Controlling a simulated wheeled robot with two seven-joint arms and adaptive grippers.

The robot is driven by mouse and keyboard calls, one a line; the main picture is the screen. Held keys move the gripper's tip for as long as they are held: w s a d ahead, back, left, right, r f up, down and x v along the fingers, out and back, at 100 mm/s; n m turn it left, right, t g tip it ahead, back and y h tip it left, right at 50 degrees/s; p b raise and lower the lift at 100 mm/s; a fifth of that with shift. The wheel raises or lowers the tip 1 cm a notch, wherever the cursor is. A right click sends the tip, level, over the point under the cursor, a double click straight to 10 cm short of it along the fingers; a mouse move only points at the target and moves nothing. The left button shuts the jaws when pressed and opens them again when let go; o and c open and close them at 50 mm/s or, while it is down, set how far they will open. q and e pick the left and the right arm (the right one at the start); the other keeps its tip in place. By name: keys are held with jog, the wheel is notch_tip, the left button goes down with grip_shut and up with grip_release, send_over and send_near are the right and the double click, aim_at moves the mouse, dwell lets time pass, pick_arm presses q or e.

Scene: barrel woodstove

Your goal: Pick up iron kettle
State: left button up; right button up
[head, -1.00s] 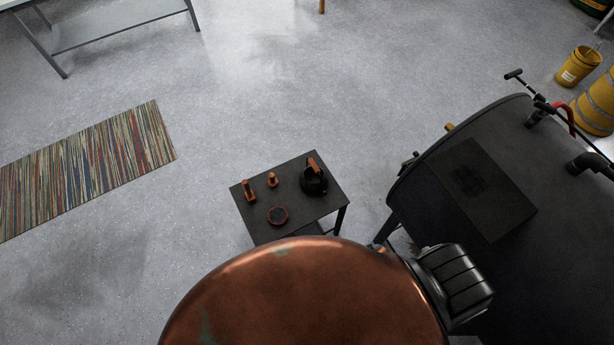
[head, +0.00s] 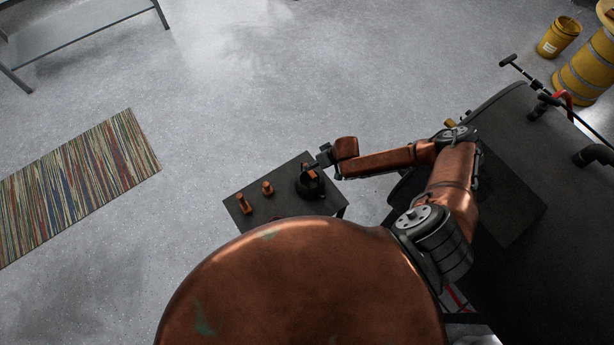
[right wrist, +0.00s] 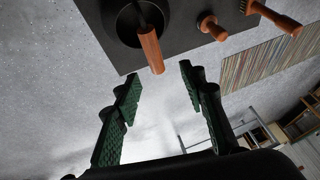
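The black iron kettle (head: 311,187) with a wooden handle stands on a small dark table (head: 290,168) in the head view. In the right wrist view the kettle (right wrist: 128,22) shows at the top, its wooden handle (right wrist: 150,50) pointing toward the space between my fingers. My right gripper (right wrist: 158,78) is open, its two green-padded fingers apart with nothing between them. In the head view my right gripper (head: 318,163) is over the kettle's far side and partly covers it. Touch cannot be made out. My left gripper is not in view.
Two small wooden-handled items, a brush (head: 244,203) and a stamp-like piece (head: 268,188), stand left of the kettle. A dark barrel stove (head: 520,130) lies to the right, close to my right arm. A striped rug (head: 80,185) is on the open floor at left.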

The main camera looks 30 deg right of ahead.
aim_at(312, 172)
jog(key=shift+s+d+f+g, duration=0.2)
jog(key=shift+s+f+g, duration=0.1)
jog(key=shift+s+f, duration=0.45)
jog(key=x, duration=0.2)
jog(key=shift+f, duration=0.35)
jog(key=x, duration=0.3)
jog(key=shift+f, duration=0.35)
jog(key=shift+w+a+f+b, duration=0.1)
jog(key=shift+w+f+b, duration=0.1)
jog(key=shift+f+b, duration=0.1)
jog(key=shift+f, duration=0.1)
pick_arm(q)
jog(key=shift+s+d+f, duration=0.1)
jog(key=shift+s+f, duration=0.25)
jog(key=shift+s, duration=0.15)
pick_arm(e)
grip_shut()
